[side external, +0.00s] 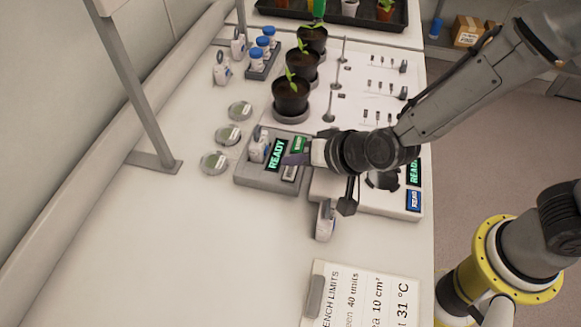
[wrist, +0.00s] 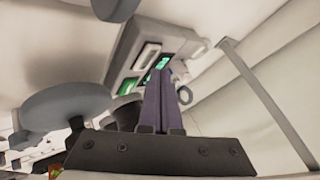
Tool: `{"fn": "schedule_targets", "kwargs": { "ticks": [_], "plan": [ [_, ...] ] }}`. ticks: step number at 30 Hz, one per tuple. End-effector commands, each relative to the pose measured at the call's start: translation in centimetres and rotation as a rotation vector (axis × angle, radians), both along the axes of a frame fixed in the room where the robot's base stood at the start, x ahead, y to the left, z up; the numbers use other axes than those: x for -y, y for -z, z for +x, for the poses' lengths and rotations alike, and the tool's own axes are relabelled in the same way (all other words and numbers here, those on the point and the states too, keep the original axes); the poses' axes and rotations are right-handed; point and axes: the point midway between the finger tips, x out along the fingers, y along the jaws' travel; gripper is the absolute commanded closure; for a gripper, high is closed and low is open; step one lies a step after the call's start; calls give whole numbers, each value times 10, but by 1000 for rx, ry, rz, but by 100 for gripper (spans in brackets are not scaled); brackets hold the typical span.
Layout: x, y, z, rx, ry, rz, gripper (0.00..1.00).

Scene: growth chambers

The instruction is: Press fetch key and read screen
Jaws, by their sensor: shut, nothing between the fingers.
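A grey console (side external: 245,183) on the bench carries a dark screen (side external: 277,154) reading READY in green letters. A small green key (side external: 299,144) sits beside the screen; its label is too small to read. My gripper (side external: 287,159) is shut and empty, its purple fingers pointing over the console between screen and key. Whether the tips touch it I cannot tell.
A second white device (side external: 375,203) with a blue key (side external: 414,201) lies under my wrist. Potted seedlings (side external: 291,98), blue-capped bottles (side external: 263,48) and round dishes (side external: 214,162) stand behind and left. A limits sign (side external: 365,295) lies in front. The left front bench is clear.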

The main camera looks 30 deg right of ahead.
Motion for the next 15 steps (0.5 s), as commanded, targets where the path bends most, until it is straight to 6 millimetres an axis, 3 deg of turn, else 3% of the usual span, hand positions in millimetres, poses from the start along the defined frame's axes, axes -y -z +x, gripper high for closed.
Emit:
{"fn": "schedule_targets", "kwargs": {
  "ticks": [15],
  "plan": [
    [0, 9, 0, 0, 0, 0, 100]
  ]
}}
